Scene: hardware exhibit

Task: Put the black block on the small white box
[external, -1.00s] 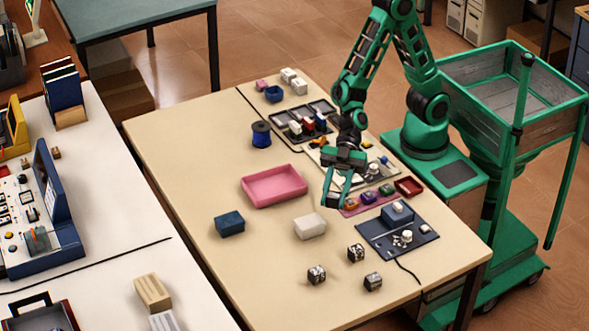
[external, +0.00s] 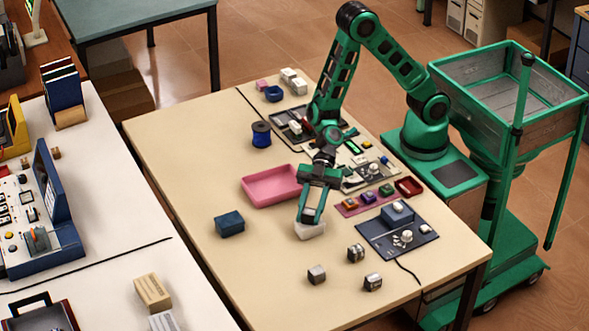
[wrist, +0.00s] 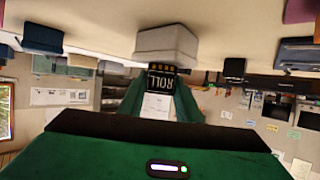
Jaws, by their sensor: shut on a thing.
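My gripper (external: 309,221) points down over the small white box (external: 311,232) near the table's middle. In the wrist view, which looks upside down, the green fingers of my gripper (wrist: 160,84) are shut on a black block (wrist: 162,79) with pale lettering like "ROLL". The block is at the fingertips, right against the near face of the small white box (wrist: 166,40) in the picture. I cannot tell whether block and box touch.
A blue box (external: 229,224) stands left of the white box, a pink tray (external: 262,194) behind it. Several small grey cubes (external: 317,274) lie in front. A dark panel (external: 375,240) with knobs is to the right. The table's left side is clear.

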